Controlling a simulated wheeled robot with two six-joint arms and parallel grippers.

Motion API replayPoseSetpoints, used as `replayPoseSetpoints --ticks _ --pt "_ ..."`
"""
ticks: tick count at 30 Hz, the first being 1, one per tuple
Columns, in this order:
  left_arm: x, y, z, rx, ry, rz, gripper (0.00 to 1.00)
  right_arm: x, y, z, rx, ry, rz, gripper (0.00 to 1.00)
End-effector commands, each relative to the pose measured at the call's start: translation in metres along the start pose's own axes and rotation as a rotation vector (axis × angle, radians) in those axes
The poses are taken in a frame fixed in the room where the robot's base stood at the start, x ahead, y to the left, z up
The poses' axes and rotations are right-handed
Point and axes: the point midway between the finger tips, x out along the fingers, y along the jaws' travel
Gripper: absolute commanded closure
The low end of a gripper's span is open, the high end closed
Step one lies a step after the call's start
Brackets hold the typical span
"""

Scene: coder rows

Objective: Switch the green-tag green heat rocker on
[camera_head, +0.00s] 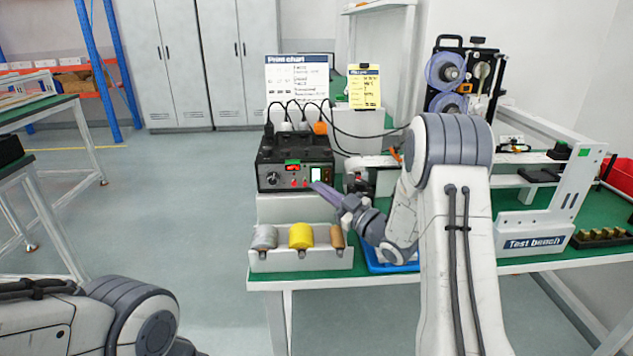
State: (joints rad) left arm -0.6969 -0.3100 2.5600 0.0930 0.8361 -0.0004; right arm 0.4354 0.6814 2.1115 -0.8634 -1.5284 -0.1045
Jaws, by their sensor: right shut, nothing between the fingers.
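A black coder control box (268,162) stands on a white stand at the table's left end. A small green tag (292,162) is on its upper front edge. The rocker's position is too small to read. My left arm shows at the lower left, with its gripper out of view.
A white rack below the box holds a grey roll (264,238), a yellow roll (301,236) and a brown roll (337,238). Black cables rise behind the box. A blue tray (376,264) lies beside the rack. A white test bench frame (535,225) stands to the right.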

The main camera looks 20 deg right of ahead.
Motion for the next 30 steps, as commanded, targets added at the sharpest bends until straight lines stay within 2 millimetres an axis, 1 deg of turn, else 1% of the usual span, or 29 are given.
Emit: replayPoseSetpoints --ticks 11,24,30 --pt "0.001 0.0 0.0 0.0 0.0 0.0 0.5 -0.003 -0.002 -0.002 0.0 0.001 0.0 1.0" --pt "0.005 0.0 0.0 0.0 0.0 0.0 0.5 -0.031 -0.022 -0.022 0.001 0.001 0.0 1.0" --pt "0.005 0.0 0.0 0.0 0.0 0.0 0.5 -0.037 -0.027 -0.027 0.0 0.0 0.0 1.0"
